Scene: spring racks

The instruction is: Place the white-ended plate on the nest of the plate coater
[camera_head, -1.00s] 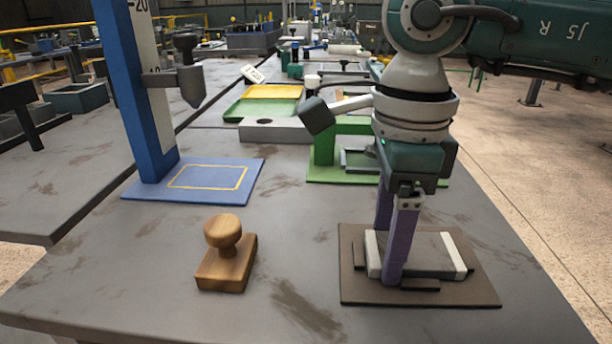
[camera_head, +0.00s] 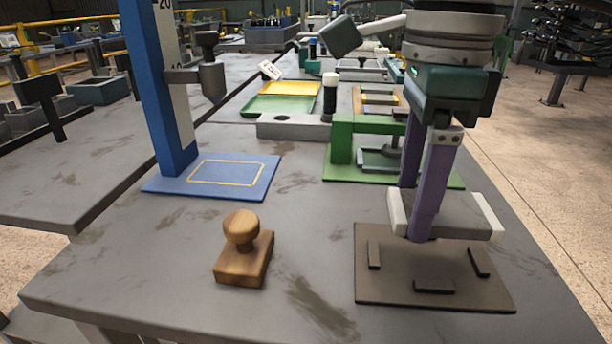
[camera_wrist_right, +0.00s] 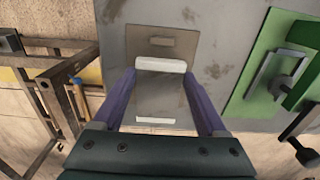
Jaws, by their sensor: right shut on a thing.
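The white-ended plate (camera_head: 458,214) is a grey block with a white strip at each end. My right gripper (camera_head: 415,211) is shut on it, one purple finger on each long side, and holds it level above the brown base (camera_head: 395,280) with black stops. In the right wrist view the plate (camera_wrist_right: 160,93) lies between the fingers (camera_wrist_right: 160,100), both white ends showing. A green frame on a green base (camera_head: 345,172), with a grey part under its arm, stands behind the plate; I cannot tell for sure that it is the plate coater. My left gripper is not in view.
A wooden knobbed block (camera_head: 243,255) stands front centre. A blue column with a yellow-outlined blue base (camera_head: 225,174) stands at left. A grey block (camera_head: 290,127), a dark white-capped cylinder (camera_head: 330,95) and green and yellow trays (camera_head: 280,104) are farther back. The mid-table is clear.

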